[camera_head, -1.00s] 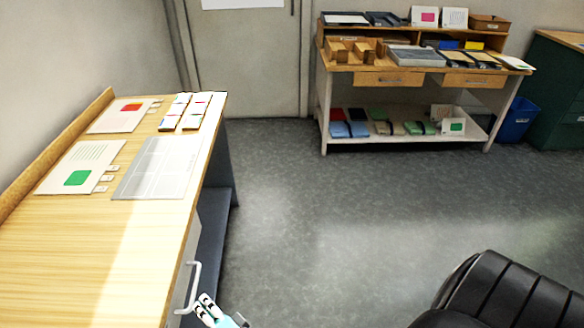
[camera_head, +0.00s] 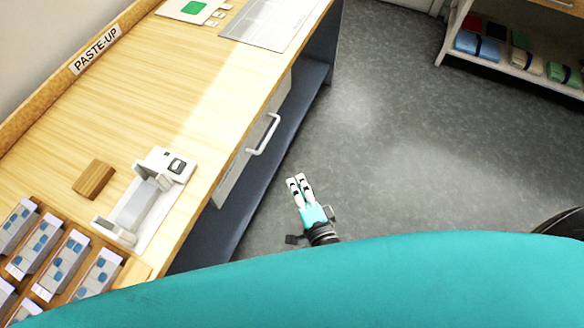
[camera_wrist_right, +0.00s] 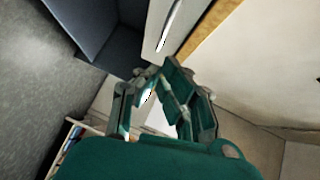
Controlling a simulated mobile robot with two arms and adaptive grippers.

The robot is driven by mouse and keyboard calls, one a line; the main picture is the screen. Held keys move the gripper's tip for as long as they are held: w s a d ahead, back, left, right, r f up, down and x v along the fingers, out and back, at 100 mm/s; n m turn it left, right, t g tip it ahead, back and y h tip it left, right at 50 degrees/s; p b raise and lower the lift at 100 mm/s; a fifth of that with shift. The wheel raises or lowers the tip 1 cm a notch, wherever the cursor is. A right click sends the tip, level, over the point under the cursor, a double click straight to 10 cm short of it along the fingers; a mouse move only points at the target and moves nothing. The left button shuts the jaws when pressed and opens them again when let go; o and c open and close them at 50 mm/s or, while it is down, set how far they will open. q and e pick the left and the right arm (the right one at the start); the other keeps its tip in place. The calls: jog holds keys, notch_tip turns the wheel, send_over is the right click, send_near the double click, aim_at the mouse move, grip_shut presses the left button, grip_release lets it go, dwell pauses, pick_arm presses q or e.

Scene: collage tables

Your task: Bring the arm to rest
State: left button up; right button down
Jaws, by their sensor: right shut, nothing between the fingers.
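My right gripper (camera_head: 299,182) is in the head view, over the grey floor just right of the paste-up table (camera_head: 130,95). Its white fingers lie together, shut and empty, and it touches nothing that I can see. In the right wrist view the gripper's green finger links (camera_wrist_right: 158,84) point toward the table's side, with the drawer handle (camera_wrist_right: 170,25) beyond them. In the head view the handle (camera_head: 263,134) is just left of and above the gripper. My left gripper is in neither view.
On the table are a white device (camera_head: 145,198), a wooden block (camera_head: 94,178), several grey packs at lower left and a grey sheet (camera_head: 268,20). A shelf unit (camera_head: 510,60) stands at upper right. The floor (camera_head: 400,150) between is open.

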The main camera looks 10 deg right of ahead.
jog(key=shift+s, duration=0.2)
jog(key=s+d+f+n+g, duration=0.2)
jog(key=s+f+n+g, duration=0.3)
jog(key=f, duration=0.7)
jog(key=s+d+f+n+g, duration=0.25)
jog(key=s+f+n, duration=0.3)
jog(key=f, duration=0.65)
jog(key=s+d+f+n+g+h, duration=0.1)
jog(key=s+d+f+n+g, duration=0.2)
jog(key=s, duration=0.7)
jog(key=s+d+f+n+g+h, duration=0.1)
jog(key=s+d+f+n+g, duration=0.2)
jog(key=s+d+f, duration=0.3)
jog(key=s+f+g, duration=0.1)
jog(key=s+f, duration=0.2)
jog(key=s, duration=0.1)
jog(key=shift+s+d+g+h, duration=0.3)
jog(key=shift+s+d+g, duration=0.05)
jog(key=shift+n, duration=0.25)
